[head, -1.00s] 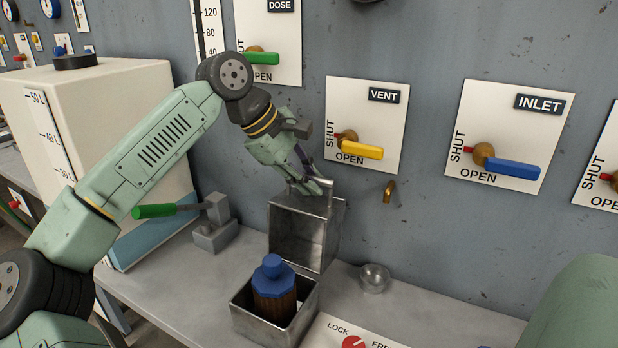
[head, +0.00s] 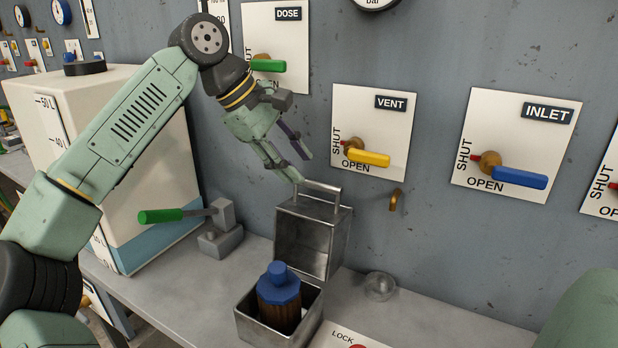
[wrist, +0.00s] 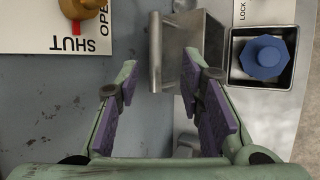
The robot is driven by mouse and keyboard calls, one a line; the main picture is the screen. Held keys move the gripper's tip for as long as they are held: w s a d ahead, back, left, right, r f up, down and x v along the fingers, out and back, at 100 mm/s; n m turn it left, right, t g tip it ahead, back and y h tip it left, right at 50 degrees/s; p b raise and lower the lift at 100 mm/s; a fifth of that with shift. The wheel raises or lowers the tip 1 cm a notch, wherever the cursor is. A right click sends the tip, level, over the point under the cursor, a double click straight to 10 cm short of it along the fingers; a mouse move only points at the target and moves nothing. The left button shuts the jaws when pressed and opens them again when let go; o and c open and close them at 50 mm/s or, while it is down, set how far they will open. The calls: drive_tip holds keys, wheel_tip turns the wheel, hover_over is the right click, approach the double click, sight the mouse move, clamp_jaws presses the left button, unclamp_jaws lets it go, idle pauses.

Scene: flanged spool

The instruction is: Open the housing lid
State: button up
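The housing is an open metal box (head: 246,330) on the bench, holding a brown ribbed cylinder with a blue cap (head: 279,289). Its lid (head: 312,246) stands swung up at the back, hollow side facing the front, with a bar handle (head: 322,187) on its top. My gripper (head: 303,170) is open and empty, just above and left of the handle, apart from it. In the wrist view the open fingers (wrist: 165,90) have purple pads, with the lid (wrist: 203,45) and its handle (wrist: 155,52) beyond the tips and the blue cap (wrist: 264,57) at the right.
A green-handled lever (head: 160,215) on a grey block stands left of the housing, beside a large cream tank (head: 130,130). A clear dome (head: 380,285) sits to the right. The VENT valve (head: 367,158) and a brass hook (head: 396,200) are on the wall behind.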

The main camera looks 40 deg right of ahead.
drive_tip(key=v, duration=0.4)
drive_tip(key=shift+w+a+r, duration=0.1)
drive_tip(key=shift+a+r, duration=0.15)
drive_tip(key=shift+r, duration=0.1)
